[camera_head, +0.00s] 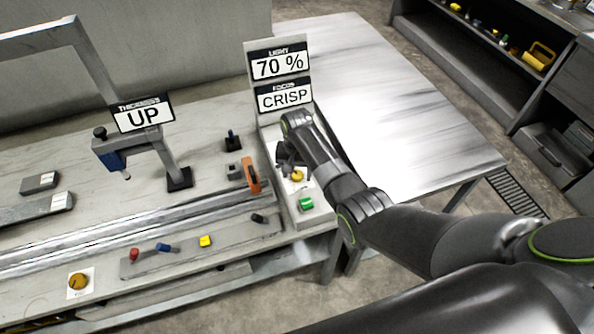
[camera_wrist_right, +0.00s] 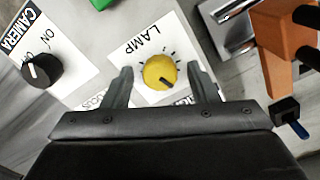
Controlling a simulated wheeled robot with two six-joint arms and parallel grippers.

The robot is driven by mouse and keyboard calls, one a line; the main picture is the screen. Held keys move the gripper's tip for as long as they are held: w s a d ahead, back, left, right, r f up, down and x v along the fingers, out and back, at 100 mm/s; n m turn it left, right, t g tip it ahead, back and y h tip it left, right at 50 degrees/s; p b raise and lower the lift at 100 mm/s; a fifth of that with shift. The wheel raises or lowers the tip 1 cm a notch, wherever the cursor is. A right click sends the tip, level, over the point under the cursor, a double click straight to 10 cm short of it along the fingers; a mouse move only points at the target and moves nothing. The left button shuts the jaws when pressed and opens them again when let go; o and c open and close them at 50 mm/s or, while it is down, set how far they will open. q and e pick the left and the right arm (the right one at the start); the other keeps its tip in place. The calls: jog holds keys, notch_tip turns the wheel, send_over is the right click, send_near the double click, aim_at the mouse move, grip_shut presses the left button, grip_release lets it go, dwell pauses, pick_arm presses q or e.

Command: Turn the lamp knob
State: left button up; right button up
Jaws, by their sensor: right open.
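The yellow lamp knob (camera_wrist_right: 159,72) sits on a white label reading LAMP, with tick marks around it and a dark pointer line towards the lower right in the wrist view. In the head view the knob (camera_head: 297,175) is on the narrow panel below the signs, partly hidden by my gripper. My right gripper (camera_wrist_right: 161,84) is open, with one finger on each side of the knob; I cannot tell whether they touch it. It also shows in the head view (camera_head: 286,160). The light sign (camera_head: 279,64) reads 70 %. My left gripper is not in view.
A black camera knob (camera_wrist_right: 42,70) with on/off marks is left of the lamp knob in the wrist view. A green button (camera_head: 306,204) and an orange part (camera_head: 251,175) are close by. The focus sign (camera_head: 284,97) reads CRISP. The right table (camera_head: 400,110) is clear.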

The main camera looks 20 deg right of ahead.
jog(key=shift+r, duration=0.1)
notch_tip(320, 180, up, 10)
jog(key=b, duration=0.1)
notch_tip(320, 180, up, 7)
jog(key=p, duration=0.4)
send_over(297, 174)
jog(key=shift+r, duration=0.1)
dwell(0.3)
